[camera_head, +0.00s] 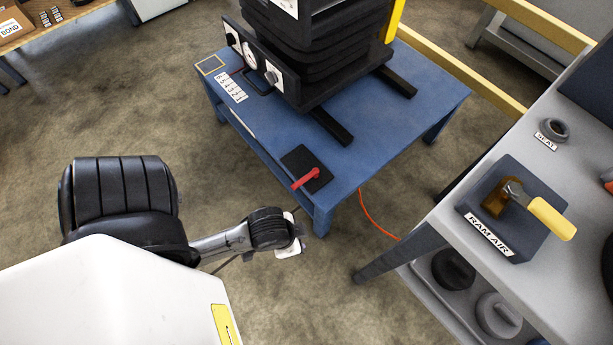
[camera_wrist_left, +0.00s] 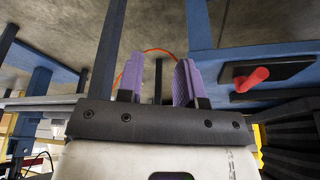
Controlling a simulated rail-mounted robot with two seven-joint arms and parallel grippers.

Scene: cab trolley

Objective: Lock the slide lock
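A red handle (camera_head: 306,178) on a black plate (camera_head: 318,164) sits at the near corner of the blue table (camera_head: 385,120); I take it for the slide lock. The red handle (camera_wrist_left: 252,79) and its black plate (camera_wrist_left: 292,70) also show at the right of the left wrist view. My left gripper (camera_head: 298,238) is in front of and below that corner, apart from the handle. In the left wrist view its purple fingers (camera_wrist_left: 157,76) stand apart with nothing between them. My right gripper is not in view.
Black stacked equipment (camera_head: 310,45) stands on the blue table. A grey bench (camera_head: 440,220) with a "RAM AIR" block (camera_head: 515,230) and yellow-handled tool (camera_head: 550,217) is at right. An orange cable (camera_head: 372,221) hangs near the table leg.

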